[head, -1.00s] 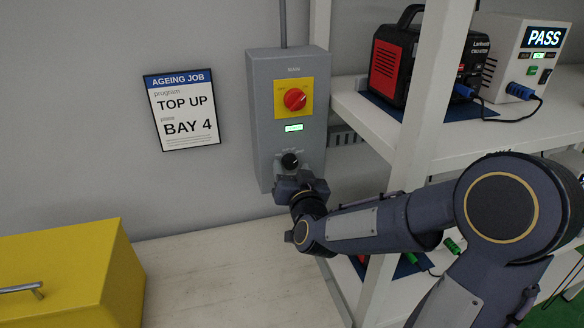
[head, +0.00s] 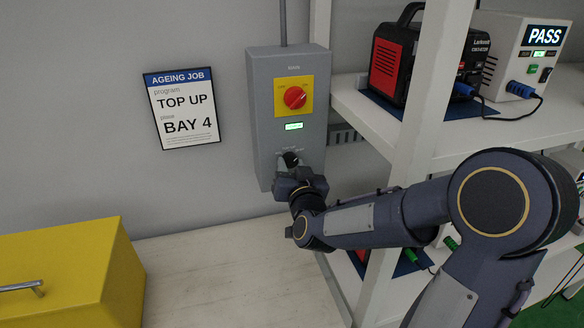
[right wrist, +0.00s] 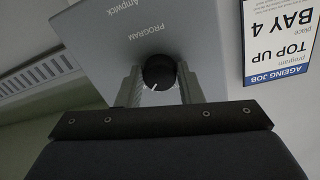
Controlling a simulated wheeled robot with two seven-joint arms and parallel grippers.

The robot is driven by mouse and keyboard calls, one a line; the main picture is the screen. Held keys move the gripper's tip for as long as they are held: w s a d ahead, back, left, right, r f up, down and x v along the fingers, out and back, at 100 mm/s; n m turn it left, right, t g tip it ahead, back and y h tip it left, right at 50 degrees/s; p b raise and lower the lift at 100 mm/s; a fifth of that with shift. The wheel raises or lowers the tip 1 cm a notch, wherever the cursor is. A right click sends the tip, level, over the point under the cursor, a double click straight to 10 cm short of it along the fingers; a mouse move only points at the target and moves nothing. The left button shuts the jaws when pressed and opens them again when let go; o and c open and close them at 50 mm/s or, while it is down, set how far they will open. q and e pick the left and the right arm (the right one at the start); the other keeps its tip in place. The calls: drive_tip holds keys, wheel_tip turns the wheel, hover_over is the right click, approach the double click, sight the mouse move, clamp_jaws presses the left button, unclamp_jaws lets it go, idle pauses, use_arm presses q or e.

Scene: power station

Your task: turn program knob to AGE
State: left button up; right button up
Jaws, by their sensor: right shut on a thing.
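The program knob (head: 290,159) is a small black round knob low on the front of the grey wall box (head: 262,130). In the right wrist view the knob (right wrist: 159,70) sits below the word PROGRAM, and its white pointer mark points toward the bottom of that picture. My right gripper (head: 290,168) is at the knob, shut on it, with one finger on each side; it also shows in the right wrist view (right wrist: 159,84). The position labels around the knob are too small or hidden to read. My left gripper is not in view.
A red rotary switch (head: 295,98) on a yellow plate and a lit green display (head: 294,126) sit above the knob. A wall sign (head: 182,110) reads TOP UP, BAY 4. A white shelf post (head: 426,100) stands right, a yellow case (head: 70,270) left. The bench between is clear.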

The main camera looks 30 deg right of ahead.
drive_tip(key=n+b, duration=0.1)
drive_tip(key=n, duration=0.3)
drive_tip(key=shift+f, duration=0.1)
drive_tip(key=n, duration=0.6)
drive_tip(key=shift+d+t, duration=0.15)
drive_tip(key=shift+t, duration=0.15)
drive_tip(key=n, duration=0.5)
drive_tip(key=shift+s+d+n+y, duration=0.1)
drive_tip(key=shift+n+y, duration=0.2)
drive_tip(key=shift+n, duration=0.1)
drive_tip(key=shift+n+t, duration=0.3)
drive_tip(key=shift+n, duration=2)
drive_tip(key=o, duration=1)
drive_tip(key=shift+c, duration=0.2)
